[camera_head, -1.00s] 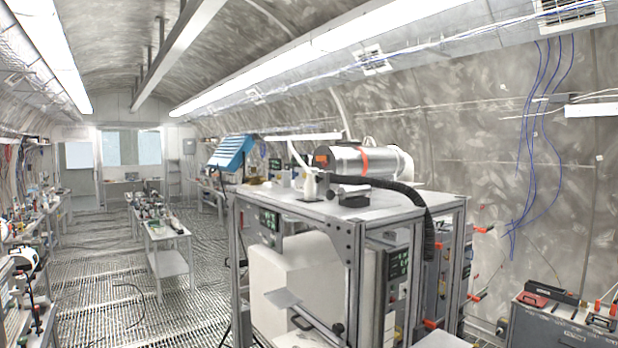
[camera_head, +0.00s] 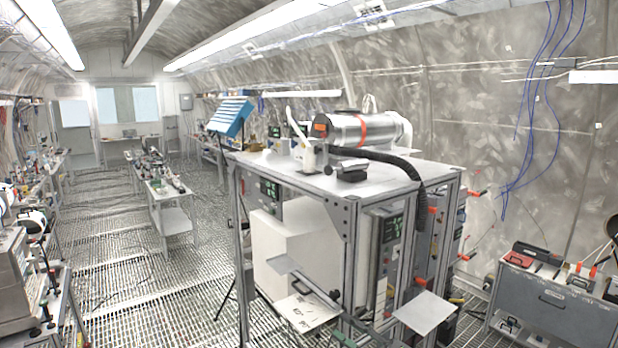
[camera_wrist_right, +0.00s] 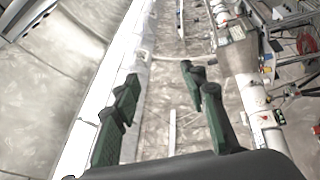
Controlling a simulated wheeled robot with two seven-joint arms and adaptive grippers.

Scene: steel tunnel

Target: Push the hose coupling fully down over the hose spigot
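A black corrugated hose (camera_head: 408,172) lies over the top of the framed metal rack in the head view and hangs down its right front side. I cannot make out a separate hose coupling or hose spigot at this size. My right gripper (camera_wrist_right: 158,72) shows in the right wrist view with its two dark green fingers spread apart and nothing between them. It faces the tunnel wall and light strips, with no hose part near its fingers. I cannot pick out the right gripper in the head view. My left gripper is in neither view now.
The metal rack (camera_head: 350,207) stands in the middle, with a silver cylinder (camera_head: 368,131) on top. Pale plates (camera_head: 426,312) show low at its front. A grey cabinet (camera_head: 552,305) stands at right. A long table (camera_head: 168,188) and open grated floor (camera_head: 110,250) are at left.

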